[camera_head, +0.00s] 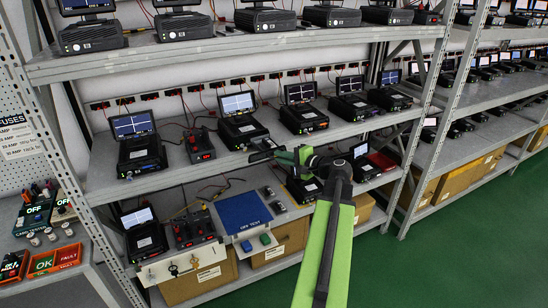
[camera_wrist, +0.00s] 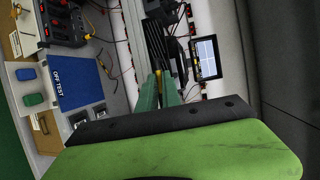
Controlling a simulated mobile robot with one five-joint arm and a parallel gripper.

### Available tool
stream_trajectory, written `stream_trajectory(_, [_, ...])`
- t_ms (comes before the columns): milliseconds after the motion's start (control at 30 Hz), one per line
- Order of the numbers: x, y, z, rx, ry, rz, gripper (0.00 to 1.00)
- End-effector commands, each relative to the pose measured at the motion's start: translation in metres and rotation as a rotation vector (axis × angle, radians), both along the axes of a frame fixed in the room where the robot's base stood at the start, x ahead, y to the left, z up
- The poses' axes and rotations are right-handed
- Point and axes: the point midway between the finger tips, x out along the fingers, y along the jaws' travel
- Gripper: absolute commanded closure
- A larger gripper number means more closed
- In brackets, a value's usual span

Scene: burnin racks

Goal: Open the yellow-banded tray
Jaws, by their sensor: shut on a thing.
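My gripper (camera_head: 284,156) is at the middle shelf level in the head view, beside the blue mat's upper right. It also shows in the wrist view (camera_wrist: 161,92), with its green fingers close together on a dark object (camera_wrist: 156,46). That object has small yellowish marks near the fingertips. In the head view a small black piece (camera_head: 263,150) shows at the fingertips. I cannot tell whether it belongs to a tray or is loose. A yellow band on a tray cannot be made out clearly in either view.
Monitors on black units line the shelves. On the lower shelf are a blue mat (camera_head: 242,212) marked OFF TEST and a red-knobbed unit (camera_head: 193,231). Cardboard boxes (camera_head: 200,282) stand below. Orange OK and FAULT bins (camera_head: 54,261) are at left. Green floor (camera_head: 450,255) is clear at right.

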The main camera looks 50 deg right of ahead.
Motion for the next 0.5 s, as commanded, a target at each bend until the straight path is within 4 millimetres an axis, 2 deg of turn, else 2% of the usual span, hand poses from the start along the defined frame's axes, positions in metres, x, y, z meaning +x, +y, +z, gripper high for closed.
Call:
stream_trajectory(33, [0.0007,-0.0002,0.0006,0.0,-0.002,-0.002,1.0])
stream_trajectory(67, [0.0012,0.0004,0.0006,0.0,-0.002,-0.001,0.91])
stream_trajectory(100, [0.002,0.0013,0.0006,0.0,-0.002,0.001,0.85])
stream_trajectory(233, [0.0041,0.0039,0.0005,0.0,-0.001,0.005,0.7])
stream_trajectory(500, [0.0058,0.0067,0.0004,0.0,-0.001,0.01,0.7])
